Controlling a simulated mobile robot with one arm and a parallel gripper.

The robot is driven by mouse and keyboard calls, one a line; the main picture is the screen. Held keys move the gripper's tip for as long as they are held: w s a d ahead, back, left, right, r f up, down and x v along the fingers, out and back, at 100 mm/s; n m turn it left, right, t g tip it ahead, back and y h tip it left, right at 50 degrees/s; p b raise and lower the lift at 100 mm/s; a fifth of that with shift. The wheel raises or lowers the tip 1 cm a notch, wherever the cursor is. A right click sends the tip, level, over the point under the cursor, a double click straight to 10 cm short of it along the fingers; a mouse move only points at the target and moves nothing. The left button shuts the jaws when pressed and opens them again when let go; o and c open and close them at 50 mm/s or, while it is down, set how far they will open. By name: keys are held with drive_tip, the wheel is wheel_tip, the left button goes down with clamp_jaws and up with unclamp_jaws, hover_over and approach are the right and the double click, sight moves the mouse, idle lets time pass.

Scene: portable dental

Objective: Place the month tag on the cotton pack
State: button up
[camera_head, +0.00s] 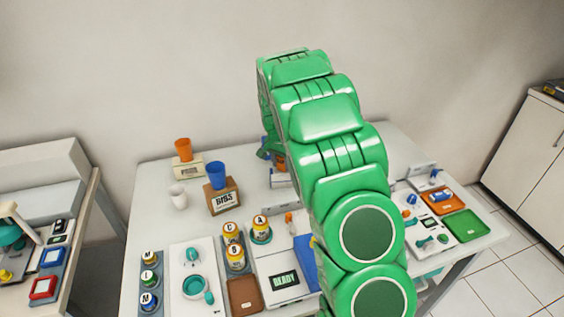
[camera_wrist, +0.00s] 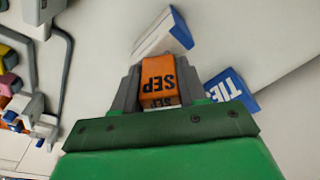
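The month tag is an orange block marked SEP (camera_wrist: 158,78). It sits between the two grey fingers of my gripper (camera_wrist: 160,92) in the wrist view, touching both. In the head view my gripper is mostly hidden by my green arm; a bit of orange (camera_head: 281,160) shows beside the arm, above a small pale box (camera_head: 280,180). In the wrist view a white box with a blue end (camera_wrist: 165,32) lies just beyond the tag. Its label cannot be read, so I cannot tell whether it is the cotton pack.
A blue box marked TIES (camera_wrist: 232,90) is right of my gripper. A BIBS box (camera_head: 222,198) with a blue cup (camera_head: 217,175) and another box with an orange cup (camera_head: 183,149) stand at the table's back left. Trays and devices fill the front and right.

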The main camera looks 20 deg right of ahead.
drive_tip(key=o, duration=0.5)
drive_tip(key=shift+c, duration=0.2)
drive_tip(key=shift+r, duration=0.1)
wheel_tip(320, 180, up, 12)
drive_tip(key=s+a, duration=0.1)
drive_tip(key=shift+s, duration=0.15)
drive_tip(key=shift+s+a, duration=0.1)
drive_tip(key=shift+a, duration=0.05)
